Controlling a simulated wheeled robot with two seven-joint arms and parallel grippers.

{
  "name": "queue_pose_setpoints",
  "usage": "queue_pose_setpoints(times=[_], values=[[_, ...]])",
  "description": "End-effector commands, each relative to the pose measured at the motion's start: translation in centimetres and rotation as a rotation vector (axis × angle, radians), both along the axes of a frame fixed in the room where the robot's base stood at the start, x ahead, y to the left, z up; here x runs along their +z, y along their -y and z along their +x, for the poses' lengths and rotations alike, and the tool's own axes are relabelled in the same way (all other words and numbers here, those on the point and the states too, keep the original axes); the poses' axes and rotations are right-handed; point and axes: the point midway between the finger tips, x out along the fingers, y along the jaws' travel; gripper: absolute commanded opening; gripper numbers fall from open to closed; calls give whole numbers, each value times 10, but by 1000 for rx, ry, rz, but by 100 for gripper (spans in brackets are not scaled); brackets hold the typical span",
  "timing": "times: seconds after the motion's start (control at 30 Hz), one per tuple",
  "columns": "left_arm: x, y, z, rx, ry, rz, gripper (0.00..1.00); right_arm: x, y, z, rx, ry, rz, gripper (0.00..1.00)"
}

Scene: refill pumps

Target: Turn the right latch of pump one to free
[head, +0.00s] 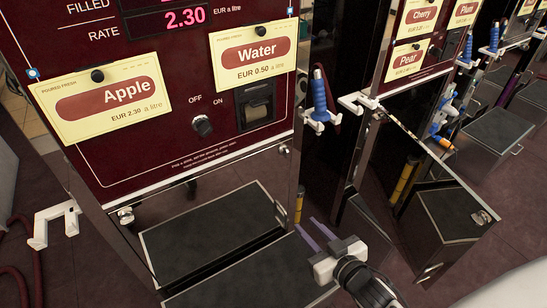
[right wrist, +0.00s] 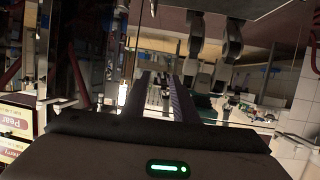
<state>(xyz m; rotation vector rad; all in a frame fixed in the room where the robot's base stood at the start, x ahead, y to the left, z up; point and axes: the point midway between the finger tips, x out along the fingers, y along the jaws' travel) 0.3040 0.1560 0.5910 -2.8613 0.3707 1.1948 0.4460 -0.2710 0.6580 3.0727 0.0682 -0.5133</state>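Pump one appears to be the near dark red pump (head: 185,165) with Apple and Water labels. Its lower front is a shiny dark panel (head: 185,205). A small round metal latch (head: 284,150) sits at the panel's upper right corner, and a similar left latch (head: 125,215) at its upper left. The right latch's exact turn is too small to tell. My right gripper (head: 310,232) is below and right of the right latch, apart from it. Its two purple fingers are parted and empty, also in the right wrist view (right wrist: 162,95). My left gripper is not in view.
A blue nozzle (head: 319,95) hangs in a white holder on the pump's right side. Another white holder (head: 55,222) sticks out on the left. A switch knob (head: 202,126) is above the panel. A second pump (head: 410,60) stands to the right.

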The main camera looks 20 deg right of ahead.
Motion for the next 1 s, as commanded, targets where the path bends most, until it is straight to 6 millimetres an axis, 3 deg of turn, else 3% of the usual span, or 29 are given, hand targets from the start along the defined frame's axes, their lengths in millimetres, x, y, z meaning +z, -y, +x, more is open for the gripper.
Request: queue_pose_setpoints(times=[0.03,0.1,0.3,0.47,0.8,1.0], values=[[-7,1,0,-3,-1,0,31,15,19,28,1,94,-3,26],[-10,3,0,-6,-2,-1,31,38,35,54,20,197,11,26],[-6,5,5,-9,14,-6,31,73,52,90,88,323,42,26],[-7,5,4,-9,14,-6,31,77,50,109,95,332,50,26],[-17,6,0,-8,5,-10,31,76,41,169,94,330,50,26],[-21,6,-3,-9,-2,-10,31,75,39,187,93,328,50,26]])
